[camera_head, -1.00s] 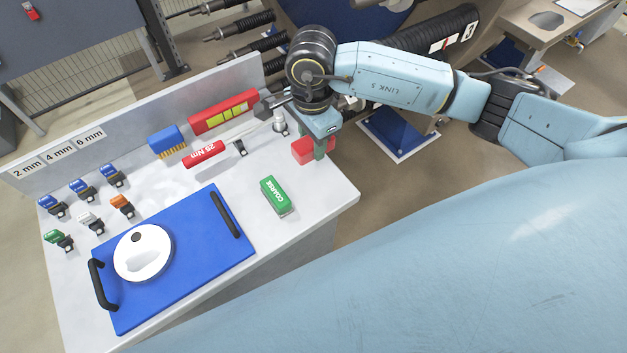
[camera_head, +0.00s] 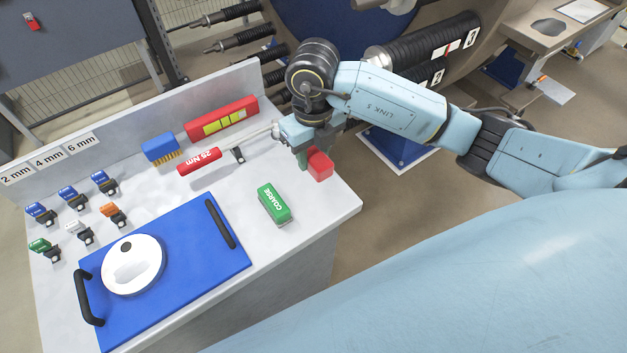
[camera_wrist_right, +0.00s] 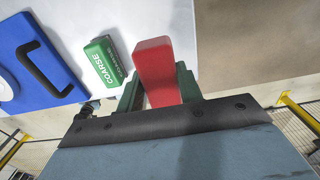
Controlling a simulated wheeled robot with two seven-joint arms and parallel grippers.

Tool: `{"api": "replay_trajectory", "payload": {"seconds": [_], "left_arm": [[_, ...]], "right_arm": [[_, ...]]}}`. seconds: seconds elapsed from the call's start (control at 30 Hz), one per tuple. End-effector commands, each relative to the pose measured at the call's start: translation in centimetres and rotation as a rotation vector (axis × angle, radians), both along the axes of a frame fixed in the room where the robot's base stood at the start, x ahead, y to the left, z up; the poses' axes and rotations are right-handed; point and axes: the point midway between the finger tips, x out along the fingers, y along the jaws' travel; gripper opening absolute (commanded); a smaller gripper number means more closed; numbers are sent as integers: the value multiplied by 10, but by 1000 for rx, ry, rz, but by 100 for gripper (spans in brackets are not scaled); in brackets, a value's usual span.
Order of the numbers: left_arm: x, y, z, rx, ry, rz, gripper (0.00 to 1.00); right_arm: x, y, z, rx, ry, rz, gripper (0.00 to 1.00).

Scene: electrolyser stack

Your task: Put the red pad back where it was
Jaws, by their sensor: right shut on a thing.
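The red pad (camera_head: 319,165) is a small red block at the right end of the white bench, near its edge. My right gripper (camera_head: 308,157) is shut on the red pad. In the right wrist view the red pad (camera_wrist_right: 155,65) sits between the two green fingers of my right gripper (camera_wrist_right: 158,90). I cannot tell whether its underside touches the bench. The green COARSE pad (camera_head: 274,204) lies on the bench to the left of and nearer than the red pad; it also shows in the right wrist view (camera_wrist_right: 105,62). My left gripper is not in view.
A red 25 Nm torque wrench (camera_head: 200,162), a blue brush (camera_head: 160,148) and a red level (camera_head: 222,118) lie along the back. A blue tray (camera_head: 190,250) with a white disc (camera_head: 133,265) lies in front. Bench surface around the green pad is clear.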

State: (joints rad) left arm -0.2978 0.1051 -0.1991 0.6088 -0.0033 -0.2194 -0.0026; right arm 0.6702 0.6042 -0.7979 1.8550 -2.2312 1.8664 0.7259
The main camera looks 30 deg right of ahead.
Motion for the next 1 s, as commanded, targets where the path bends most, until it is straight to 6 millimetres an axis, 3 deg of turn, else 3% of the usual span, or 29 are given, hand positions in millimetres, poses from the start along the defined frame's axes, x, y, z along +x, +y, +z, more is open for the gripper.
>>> {"api": "replay_trajectory", "payload": {"seconds": [0.1,0.27,0.5,0.93,0.97,1.0], "left_arm": [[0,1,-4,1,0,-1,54],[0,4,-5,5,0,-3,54],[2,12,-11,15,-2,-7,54],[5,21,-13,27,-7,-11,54],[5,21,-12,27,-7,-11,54],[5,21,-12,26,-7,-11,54]], "right_arm": [[-1,0,-23,-1,4,1,14],[-1,0,-38,0,2,4,14],[-1,0,-76,0,3,4,14],[0,0,-84,-1,-1,5,14],[0,0,-83,-1,-1,5,40],[0,0,-82,-1,0,5,45]]}}
